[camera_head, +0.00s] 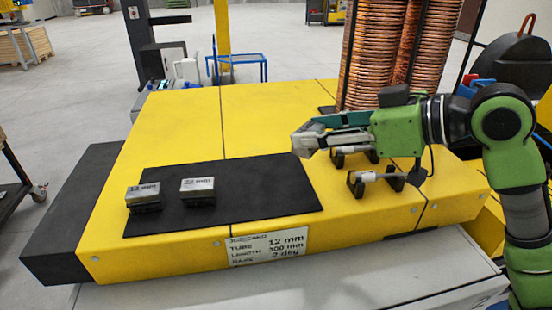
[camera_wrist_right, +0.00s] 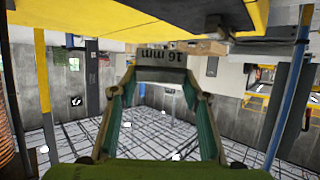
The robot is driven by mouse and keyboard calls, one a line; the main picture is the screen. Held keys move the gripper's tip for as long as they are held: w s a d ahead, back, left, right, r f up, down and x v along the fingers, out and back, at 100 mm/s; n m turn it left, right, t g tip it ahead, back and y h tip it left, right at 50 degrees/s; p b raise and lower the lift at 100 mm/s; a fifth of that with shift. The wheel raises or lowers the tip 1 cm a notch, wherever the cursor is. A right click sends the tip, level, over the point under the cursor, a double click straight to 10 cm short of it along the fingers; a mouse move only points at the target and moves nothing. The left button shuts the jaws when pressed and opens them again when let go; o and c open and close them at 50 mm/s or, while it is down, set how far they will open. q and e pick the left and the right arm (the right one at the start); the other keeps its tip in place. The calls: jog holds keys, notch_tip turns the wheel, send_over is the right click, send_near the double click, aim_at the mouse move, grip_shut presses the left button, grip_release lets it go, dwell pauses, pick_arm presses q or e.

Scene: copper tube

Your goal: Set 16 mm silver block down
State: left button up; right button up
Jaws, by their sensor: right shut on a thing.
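The 16 mm silver block (camera_wrist_right: 162,73) is between the fingertips of my right gripper (camera_wrist_right: 163,84), its label upside down in the right wrist view. In the head view the block (camera_head: 304,143) is a grey shape at the tip of my right gripper (camera_head: 318,133), above the right edge of the black mat (camera_head: 260,190). The gripper is shut on it and points left. A 12 mm block (camera_head: 143,195) and a 22 mm block (camera_head: 197,190) stand on dark bases on the mat's left half. My left gripper is out of view.
The mat's right half is clear. Two clamp-like fixtures with rods (camera_head: 375,178) stand on the yellow table (camera_head: 170,125) to the right of the mat. Tall copper coils (camera_head: 378,50) rise behind my right arm. A label plate (camera_head: 268,247) is on the table's front face.

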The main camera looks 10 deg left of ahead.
jog(key=a+f, duration=0.2)
jog(key=w+a+f+p, duration=0.1)
jog(key=f, duration=0.1)
jog(key=w+a+f, duration=0.1)
jog(key=a, duration=0.1)
jog(key=shift+w+a+f+p, duration=0.1)
jog(key=shift+a+f+p, duration=0.25)
jog(key=shift+f+p, duration=0.05)
jog(key=f+p, duration=0.1)
jog(key=f, duration=0.1)
jog(key=shift+w+a+f+p, duration=0.1)
jog(key=shift+a+f+p, duration=0.25)
jog(key=shift+a, duration=0.05)
jog(key=shift+f, duration=0.55)
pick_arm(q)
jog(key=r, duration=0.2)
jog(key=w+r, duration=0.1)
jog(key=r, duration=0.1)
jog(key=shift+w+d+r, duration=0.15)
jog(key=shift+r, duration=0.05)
pick_arm(e)
jog(key=shift+d, duration=0.1)
jog(key=shift+f, duration=0.1)
jog(key=shift+f, duration=0.1)
jog(key=o, duration=1.6)
jog(key=shift+f, duration=0.15)
jog(key=shift+c, duration=0.2)
jog(key=shift+o, duration=0.6)
